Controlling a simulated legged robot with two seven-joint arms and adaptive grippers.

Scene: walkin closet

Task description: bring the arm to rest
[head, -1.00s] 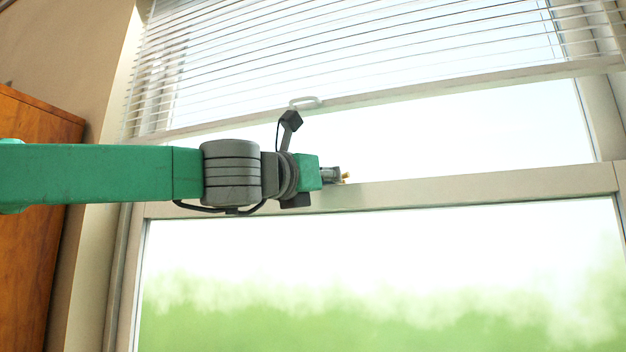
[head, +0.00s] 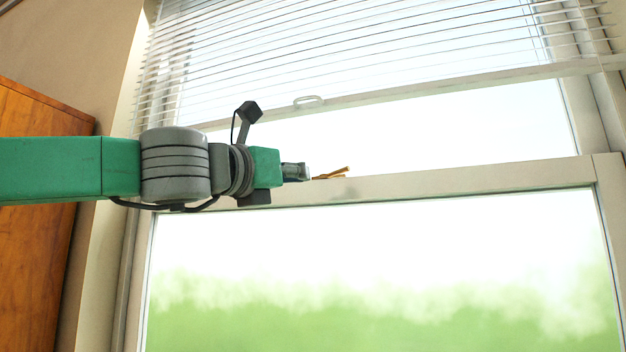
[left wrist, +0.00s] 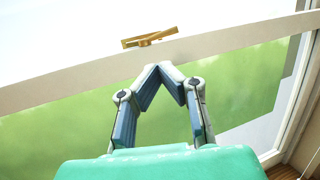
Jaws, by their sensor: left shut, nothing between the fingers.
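My left arm comes in from the left in the head view and ends in the left gripper (head: 306,172), in front of the window's middle rail. In the left wrist view the fingertips of the left gripper (left wrist: 160,68) meet, with nothing between them. A brass window latch (head: 332,173) sits on top of the rail, just right of the gripper in the head view. The latch also shows in the left wrist view (left wrist: 149,38), beyond the fingertips and apart from them. My right gripper is not in view.
A white blind (head: 330,60) hangs over the upper window, with a small pull handle (head: 309,100) on its bottom bar. A wooden cabinet (head: 40,240) stands at the left. The window rail (head: 450,182) runs across behind my gripper.

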